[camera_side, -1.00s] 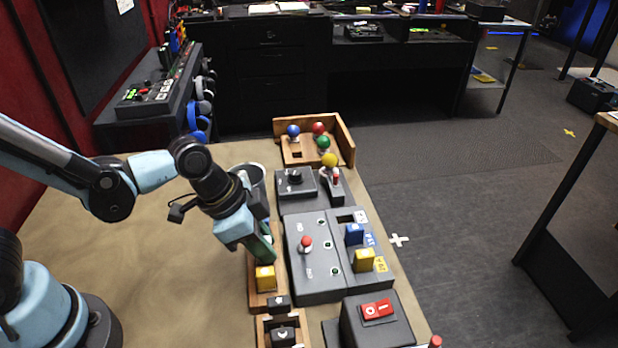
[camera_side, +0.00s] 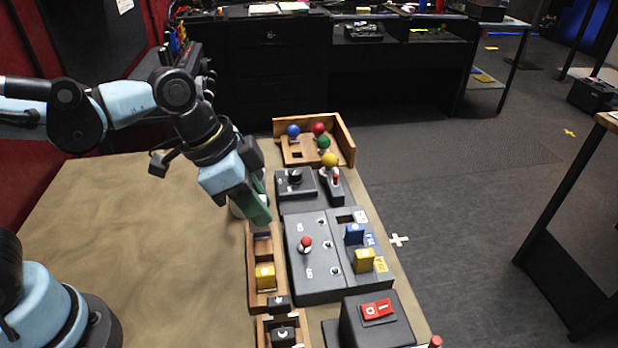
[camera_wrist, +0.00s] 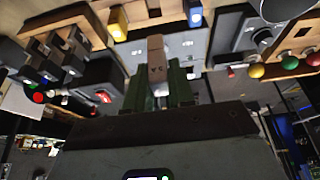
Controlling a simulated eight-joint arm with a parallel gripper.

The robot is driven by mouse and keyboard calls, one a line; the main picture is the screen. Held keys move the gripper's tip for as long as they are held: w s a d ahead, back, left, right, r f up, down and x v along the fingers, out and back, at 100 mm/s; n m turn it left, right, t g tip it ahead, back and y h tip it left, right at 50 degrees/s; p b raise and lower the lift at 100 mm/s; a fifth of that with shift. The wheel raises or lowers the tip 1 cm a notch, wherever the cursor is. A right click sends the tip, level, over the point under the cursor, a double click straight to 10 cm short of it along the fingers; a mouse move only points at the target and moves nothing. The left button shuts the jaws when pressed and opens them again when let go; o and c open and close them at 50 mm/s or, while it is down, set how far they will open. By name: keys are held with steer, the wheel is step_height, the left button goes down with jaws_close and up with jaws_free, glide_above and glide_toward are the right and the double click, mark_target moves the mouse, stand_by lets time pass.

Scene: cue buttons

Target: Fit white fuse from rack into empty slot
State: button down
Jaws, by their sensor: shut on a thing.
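My gripper (camera_side: 262,218) has green fingers and hangs just above the far end of the wooden rack (camera_side: 253,290). In the wrist view my gripper (camera_wrist: 162,90) is shut on a pale, tan-looking block with a small dark mark, apparently the white fuse (camera_wrist: 157,60). The fingers hide the fuse in the side view. A yellow fuse (camera_side: 265,277) stands in the near part of the rack, and the space beyond it looks empty. The grey fuse panel (camera_side: 318,275) holds a blue fuse (camera_side: 354,234) and a yellow fuse (camera_side: 364,260). Its empty slot (camera_side: 345,218) lies beyond the blue one.
A red-tipped lever (camera_side: 305,245) stands on the panel between the rack and the slots. A dial box (camera_side: 295,183) and a joystick (camera_side: 335,182) stand beyond. A red rocker switch (camera_side: 377,310) sits nearer. The table's left side (camera_side: 150,260) is clear.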

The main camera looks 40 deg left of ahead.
steer(key=shift+w+r, duration=0.1)
stand_by(0.3)
steer(key=shift+w+d, duration=0.2)
steer(key=shift+w, duration=0.1)
steer(key=shift+w+d+f, duration=0.85)
steer(key=shift+w+d, duration=0.3)
steer(key=shift+w, duration=1.2)
steer(key=shift+w+d+f, duration=0.9)
steer(key=shift+w+d, duration=0.2)
steer(key=shift+w, duration=1.3)
steer(key=shift+w+d+f, duration=0.85)
steer(key=shift+w+d, duration=0.3)
steer(key=shift+w, duration=1.2)
steer(key=shift+f, duration=1.6)
steer(key=c, duration=0.7)
jaws_free()
steer(key=shift+c, duration=0.2)
